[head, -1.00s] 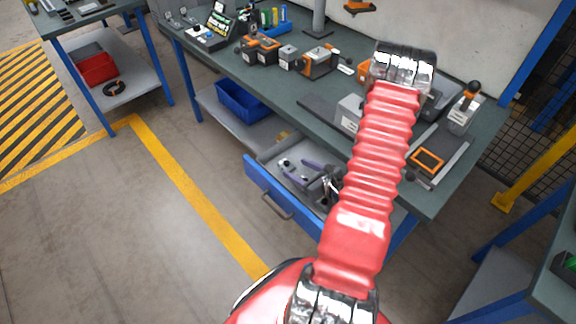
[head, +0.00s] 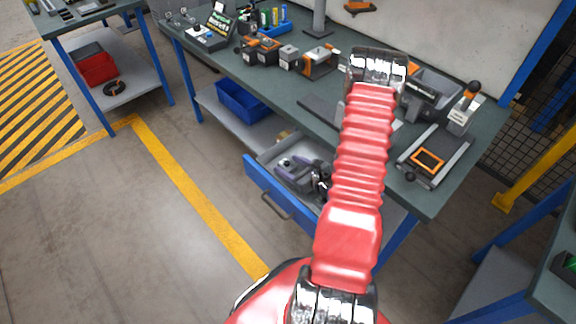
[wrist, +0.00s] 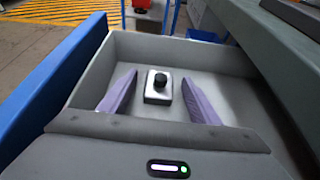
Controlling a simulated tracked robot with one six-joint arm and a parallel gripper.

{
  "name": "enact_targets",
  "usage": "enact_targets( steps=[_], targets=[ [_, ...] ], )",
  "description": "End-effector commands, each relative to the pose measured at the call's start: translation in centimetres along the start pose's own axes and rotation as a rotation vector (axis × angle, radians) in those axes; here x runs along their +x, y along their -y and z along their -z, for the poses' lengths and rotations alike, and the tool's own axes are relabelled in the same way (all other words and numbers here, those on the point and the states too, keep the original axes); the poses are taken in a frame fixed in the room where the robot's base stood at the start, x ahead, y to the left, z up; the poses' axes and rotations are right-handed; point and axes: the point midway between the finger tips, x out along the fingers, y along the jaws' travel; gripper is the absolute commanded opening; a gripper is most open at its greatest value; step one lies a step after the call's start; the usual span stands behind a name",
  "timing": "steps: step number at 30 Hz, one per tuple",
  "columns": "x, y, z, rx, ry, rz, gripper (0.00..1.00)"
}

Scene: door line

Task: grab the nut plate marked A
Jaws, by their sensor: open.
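A small grey block with a black knob (wrist: 158,88) stands on the floor of the open drawer, in the wrist view. No letter is readable on it, so I cannot tell whether it is the nut plate marked A. My gripper (wrist: 159,76) is open, its two purple fingers on either side of the block with visible gaps. I cannot tell how far above the drawer floor the fingertips are. In the head view my arm partly covers the drawer (head: 264,190) and the gripper.
The drawer's grey walls (wrist: 215,57) stand close around my gripper. The workbench top (head: 315,95) above the drawer carries several fixtures and an orange-framed device (head: 427,160). A blue bin (head: 242,98) is on the lower shelf. The floor to the left is clear.

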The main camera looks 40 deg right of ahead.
Motion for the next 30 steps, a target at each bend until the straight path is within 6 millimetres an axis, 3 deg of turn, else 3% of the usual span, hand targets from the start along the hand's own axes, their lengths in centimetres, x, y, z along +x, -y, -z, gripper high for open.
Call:
enact_targets(
  steps=[6,30],
  targets=[
    [-0.02,0.01,0.00,0.000,0.000,0.000,0.57],
    [-0.02,0.02,-0.04,0.000,0.001,0.000,0.03]
  ],
)
